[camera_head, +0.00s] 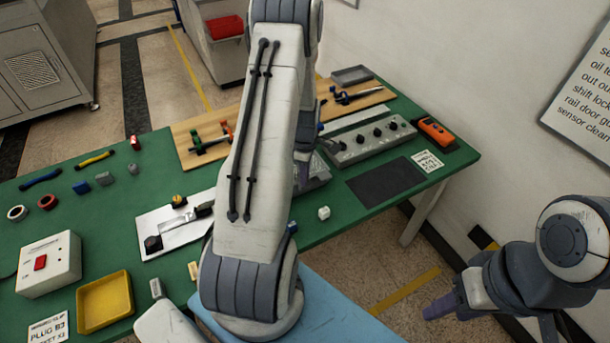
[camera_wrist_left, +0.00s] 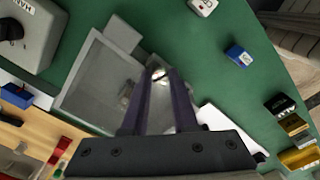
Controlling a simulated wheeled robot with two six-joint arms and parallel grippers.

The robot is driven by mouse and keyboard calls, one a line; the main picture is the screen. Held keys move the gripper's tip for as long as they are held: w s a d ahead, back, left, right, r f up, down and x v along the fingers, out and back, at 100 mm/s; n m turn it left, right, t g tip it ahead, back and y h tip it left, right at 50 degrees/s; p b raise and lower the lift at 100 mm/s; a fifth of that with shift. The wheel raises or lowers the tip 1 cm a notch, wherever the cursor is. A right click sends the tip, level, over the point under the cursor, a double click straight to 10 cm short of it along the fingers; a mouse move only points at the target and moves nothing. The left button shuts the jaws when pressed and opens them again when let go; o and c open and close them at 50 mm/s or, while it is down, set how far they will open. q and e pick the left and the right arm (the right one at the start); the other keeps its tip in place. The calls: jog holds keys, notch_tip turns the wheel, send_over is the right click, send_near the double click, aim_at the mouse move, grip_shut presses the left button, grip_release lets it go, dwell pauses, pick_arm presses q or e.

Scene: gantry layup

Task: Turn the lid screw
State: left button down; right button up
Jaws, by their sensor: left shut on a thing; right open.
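A grey square box with a pale frame (camera_wrist_left: 82,108) lies below my left gripper in the left wrist view. In the head view only an edge of the box (camera_head: 320,172) shows beside my arm. My left gripper (camera_wrist_left: 159,73) is shut, its dark fingertips together at a small light screw head (camera_wrist_left: 158,71) by the box's right side. The screw is mostly hidden by the fingertips, so its turn cannot be told. In the head view my left arm covers most of that gripper. My right gripper (camera_head: 440,307) is open and empty, off the table at the lower right.
A grey block with several black knobs (camera_head: 369,141) stands right of the box. A wooden board (camera_head: 190,149) with tools is behind. A yellow tray (camera_head: 104,301) is front left.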

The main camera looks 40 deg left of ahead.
pick_arm(q)
jog(key=shift+a+n, duration=0.1)
jog(key=shift+n, duration=0.4)
jog(key=c, duration=0.7)
grip_release()
jog(key=shift+r, duration=0.1)
notch_tip(320, 180, up, 10)
jog(key=shift+r+b, duration=0.15)
jog(key=shift+b, duration=0.8)
